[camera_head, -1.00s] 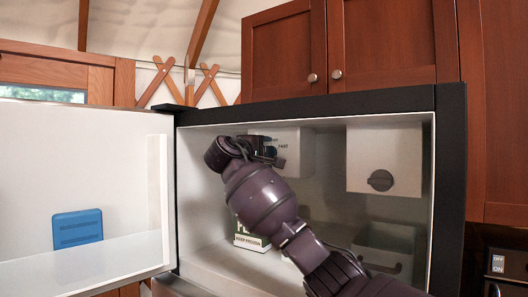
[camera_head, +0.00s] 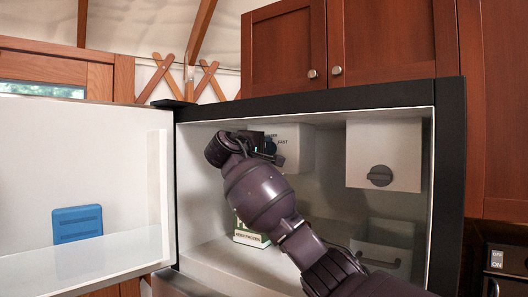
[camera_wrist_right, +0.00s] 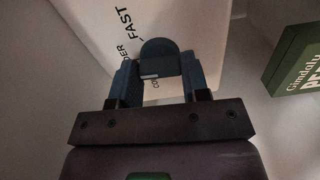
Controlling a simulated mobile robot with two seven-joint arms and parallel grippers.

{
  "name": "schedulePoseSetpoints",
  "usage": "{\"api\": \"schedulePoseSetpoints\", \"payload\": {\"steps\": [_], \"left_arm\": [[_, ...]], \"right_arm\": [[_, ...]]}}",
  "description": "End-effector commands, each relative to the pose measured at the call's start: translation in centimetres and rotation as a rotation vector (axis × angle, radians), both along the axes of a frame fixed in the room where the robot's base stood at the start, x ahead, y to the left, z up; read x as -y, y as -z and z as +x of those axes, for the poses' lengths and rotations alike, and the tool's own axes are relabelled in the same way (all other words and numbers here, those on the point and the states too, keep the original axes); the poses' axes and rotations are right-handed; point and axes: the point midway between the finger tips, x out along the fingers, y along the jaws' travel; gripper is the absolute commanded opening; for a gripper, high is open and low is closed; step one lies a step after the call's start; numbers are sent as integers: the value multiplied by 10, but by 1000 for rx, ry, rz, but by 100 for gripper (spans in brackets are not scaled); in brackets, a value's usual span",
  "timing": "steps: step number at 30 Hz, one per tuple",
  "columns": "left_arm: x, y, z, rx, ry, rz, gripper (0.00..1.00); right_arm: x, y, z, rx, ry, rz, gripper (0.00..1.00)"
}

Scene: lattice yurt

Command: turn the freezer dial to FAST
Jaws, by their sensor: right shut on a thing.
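The freezer dial box (camera_head: 298,148) is a white housing on the freezer's back wall, partly hidden by my arm in the head view. The word FAST and part of COLDER show on it. In the right wrist view the dark blue dial (camera_wrist_right: 158,58) sits on the white face (camera_wrist_right: 92,22), with FAST printed at its upper left. A small light mark shows on the dial. My right gripper (camera_wrist_right: 158,72) has its fingers on both sides of the dial and is shut on it. It also shows in the head view (camera_head: 268,146). My left gripper is not in view.
A second white box with a grey knob (camera_head: 379,176) hangs at the right. A green and white carton (camera_head: 250,238) and a pale bin (camera_head: 385,243) stand on the freezer floor. The open door (camera_head: 110,150) at left holds a blue pack (camera_head: 77,224).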

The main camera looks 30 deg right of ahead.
Motion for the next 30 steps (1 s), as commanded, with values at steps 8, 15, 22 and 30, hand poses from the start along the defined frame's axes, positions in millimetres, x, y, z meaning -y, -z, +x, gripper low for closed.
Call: {"api": "schedulePoseSetpoints", "payload": {"steps": [8, 15, 22, 30], "left_arm": [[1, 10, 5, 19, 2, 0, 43], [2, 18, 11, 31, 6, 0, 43], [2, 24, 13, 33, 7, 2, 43], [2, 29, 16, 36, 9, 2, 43]], "right_arm": [[-1, 4, 0, 180, -1, 79, 19], [-1, 4, 1, 391, -1, 165, 19], [-1, 3, 1, 586, 0, 246, 19], [-1, 2, 1, 772, 0, 323, 19]]}}
